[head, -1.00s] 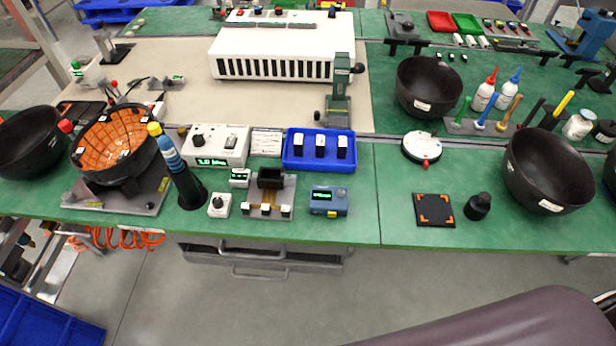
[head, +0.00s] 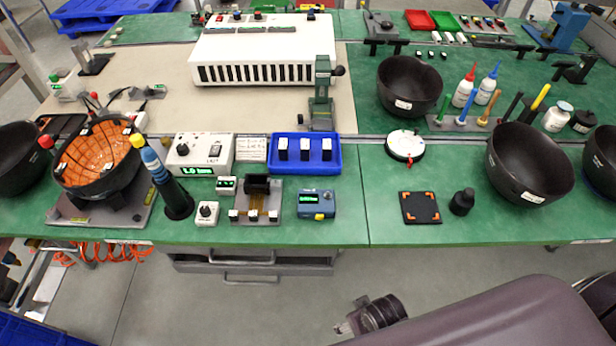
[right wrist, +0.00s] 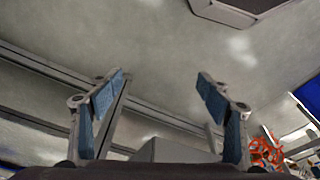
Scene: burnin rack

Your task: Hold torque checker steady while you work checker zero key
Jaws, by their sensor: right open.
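The likely torque checker is a small blue box (head: 316,204) with a lit green display, on the front edge of the green bench in the head view. A small yellow key (head: 319,216) sits on its front side. My right gripper (head: 345,326) shows partly at the bottom of the head view, in front of and below the bench edge, well apart from the box. In the right wrist view its two blue-padded fingers (right wrist: 163,95) stand wide apart with nothing between them. My left gripper is in neither view.
Left of the box are a grey fixture (head: 256,205), a white knob box (head: 207,213) and a white meter (head: 200,155). A blue tray (head: 305,166) stands behind. A black pad with orange corners (head: 420,207) lies to the right. Bench between box and pad is clear.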

